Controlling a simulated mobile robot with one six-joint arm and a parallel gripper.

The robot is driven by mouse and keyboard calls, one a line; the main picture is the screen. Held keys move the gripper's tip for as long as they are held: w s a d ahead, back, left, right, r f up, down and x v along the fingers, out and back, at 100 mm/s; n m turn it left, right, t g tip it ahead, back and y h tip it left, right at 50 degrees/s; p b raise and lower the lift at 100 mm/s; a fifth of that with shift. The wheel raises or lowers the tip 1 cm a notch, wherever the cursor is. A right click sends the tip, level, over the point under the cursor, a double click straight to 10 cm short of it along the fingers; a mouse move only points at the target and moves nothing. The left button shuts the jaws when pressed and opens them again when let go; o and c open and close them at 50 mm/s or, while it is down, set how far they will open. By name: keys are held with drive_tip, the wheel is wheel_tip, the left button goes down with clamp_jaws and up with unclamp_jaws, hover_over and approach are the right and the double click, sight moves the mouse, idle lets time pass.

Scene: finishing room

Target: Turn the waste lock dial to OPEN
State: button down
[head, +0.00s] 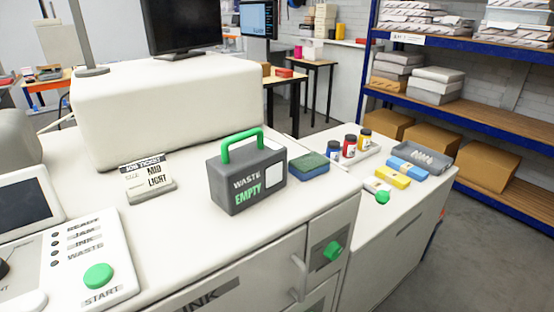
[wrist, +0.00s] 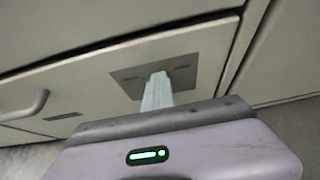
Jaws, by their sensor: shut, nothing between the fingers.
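The waste lock dial (head: 332,251) is a green knob on a dark square plate on the cabinet front, below the worktop's right end. Its lettering is too small to read. In the wrist view the dark plate (wrist: 185,70) shows ahead of my gripper (wrist: 158,78). The pale fingers are shut and empty, pointing at the middle of the plate. They hide most or all of the dial there, and I cannot tell whether they touch it. My gripper does not show in the head view.
A bar handle (head: 297,278) stands out from the cabinet left of the dial. A grey waste box (head: 246,180) marked EMPTY, with a green handle, stands on the worktop. A control panel (head: 90,262) with a green START button is at left. Open floor (head: 490,250) lies to the right.

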drive_tip(key=shift+s+a, duration=0.2)
drive_tip(key=shift+a, duration=0.05)
drive_tip(key=shift+s+a, duration=0.2)
drive_tip(key=shift+a, duration=0.1)
drive_tip(key=shift+s+a, duration=0.25)
drive_tip(key=shift+a, duration=0.05)
drive_tip(key=s+d, duration=0.1)
drive_tip(key=s+d+p, duration=0.1)
drive_tip(key=s, duration=0.1)
drive_tip(key=s+d, duration=0.1)
drive_tip(key=s, duration=0.1)
drive_tip(key=shift+d+r, duration=0.2)
drive_tip(key=shift+r, duration=0.1)
